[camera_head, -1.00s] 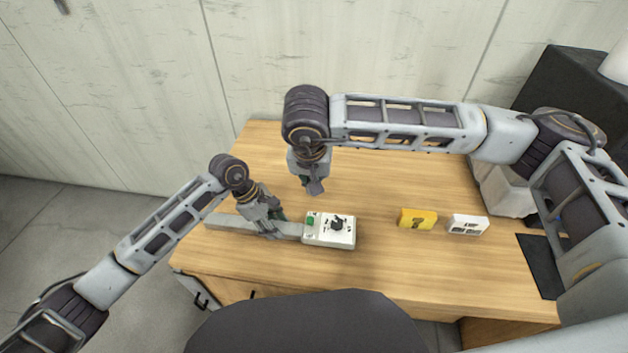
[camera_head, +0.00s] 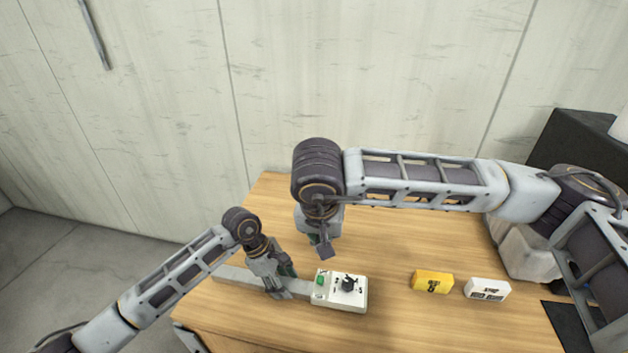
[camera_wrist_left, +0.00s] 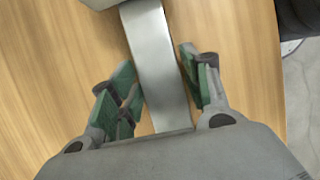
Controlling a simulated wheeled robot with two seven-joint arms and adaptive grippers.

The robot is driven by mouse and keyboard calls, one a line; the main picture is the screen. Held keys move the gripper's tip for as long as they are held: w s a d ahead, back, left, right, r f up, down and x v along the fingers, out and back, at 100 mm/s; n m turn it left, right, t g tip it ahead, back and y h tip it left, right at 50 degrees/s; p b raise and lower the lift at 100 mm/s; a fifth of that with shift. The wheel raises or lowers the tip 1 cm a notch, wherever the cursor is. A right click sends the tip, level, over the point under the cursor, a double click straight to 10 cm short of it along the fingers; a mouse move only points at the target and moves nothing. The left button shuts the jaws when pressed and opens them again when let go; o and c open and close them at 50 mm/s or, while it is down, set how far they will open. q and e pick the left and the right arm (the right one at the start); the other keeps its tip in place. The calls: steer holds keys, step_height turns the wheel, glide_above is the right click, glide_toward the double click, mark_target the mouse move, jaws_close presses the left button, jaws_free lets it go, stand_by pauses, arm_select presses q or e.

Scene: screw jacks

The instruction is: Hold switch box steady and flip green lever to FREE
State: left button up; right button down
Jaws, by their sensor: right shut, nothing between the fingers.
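The white switch box (camera_head: 328,301) sits on the wooden table at the end of a grey bar (camera_head: 232,276). A green lever (camera_head: 320,281) is at the left of its top and a black knob (camera_head: 348,283) is right of it. My left gripper (camera_head: 284,284) is at the bar, just left of the box. In the left wrist view, its open fingers (camera_wrist_left: 160,68) straddle the bar (camera_wrist_left: 158,70), with a gap visible on the left side. A corner of the box (camera_wrist_left: 100,3) shows at the top edge. My right gripper (camera_head: 324,250) is shut and empty above the box.
A yellow block (camera_head: 432,282) and a white block (camera_head: 487,290) with dark markings lie right of the box on the table (camera_head: 410,240). The table between box and yellow block is clear.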

arm_select(q)
steer(key=shift+o, duration=1.2)
steer(key=shift+r, duration=0.1)
steer(key=v, duration=1.1)
steer(key=shift+a+r, duration=0.3)
steer(key=shift+r, duration=0.05)
steer(key=shift+f, duration=0.1)
